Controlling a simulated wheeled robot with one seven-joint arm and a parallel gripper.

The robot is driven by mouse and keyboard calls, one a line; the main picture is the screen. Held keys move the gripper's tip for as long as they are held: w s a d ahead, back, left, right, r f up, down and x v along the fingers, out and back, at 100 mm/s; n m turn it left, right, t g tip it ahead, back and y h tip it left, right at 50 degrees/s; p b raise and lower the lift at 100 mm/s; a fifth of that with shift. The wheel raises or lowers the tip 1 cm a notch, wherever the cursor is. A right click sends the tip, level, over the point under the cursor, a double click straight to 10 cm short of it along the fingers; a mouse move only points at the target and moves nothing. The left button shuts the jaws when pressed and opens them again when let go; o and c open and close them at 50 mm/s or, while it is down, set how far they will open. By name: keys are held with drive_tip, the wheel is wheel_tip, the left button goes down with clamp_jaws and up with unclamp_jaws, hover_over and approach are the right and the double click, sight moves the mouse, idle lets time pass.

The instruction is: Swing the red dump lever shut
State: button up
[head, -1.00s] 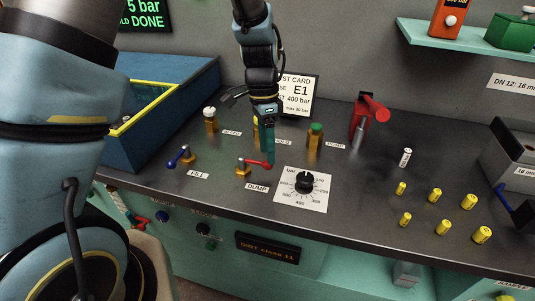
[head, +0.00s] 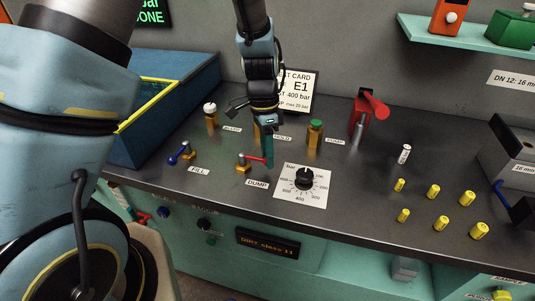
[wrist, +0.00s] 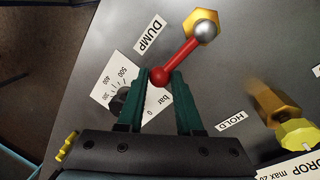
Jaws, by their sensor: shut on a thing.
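The red dump lever (head: 254,158) sits on a brass valve body by the DUMP label, near the bench's front edge. In the head view it points right from its pivot. In the wrist view the lever (wrist: 178,61) runs from a silver pivot cap on a brass hexagon down to a red ball end. My gripper (head: 267,163) reaches down from above at the ball end. The fingers partly hide the lever's end in the head view.
A round pressure dial (head: 305,179) on a white plate lies just right of the lever. The blue fill lever (head: 180,154) stands to its left. The hold valve is partly behind my gripper; a green-capped brass valve (head: 315,134) stands right of it. Yellow fittings (head: 433,191) lie at right.

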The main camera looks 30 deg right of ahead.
clamp_jaws()
idle(0.8)
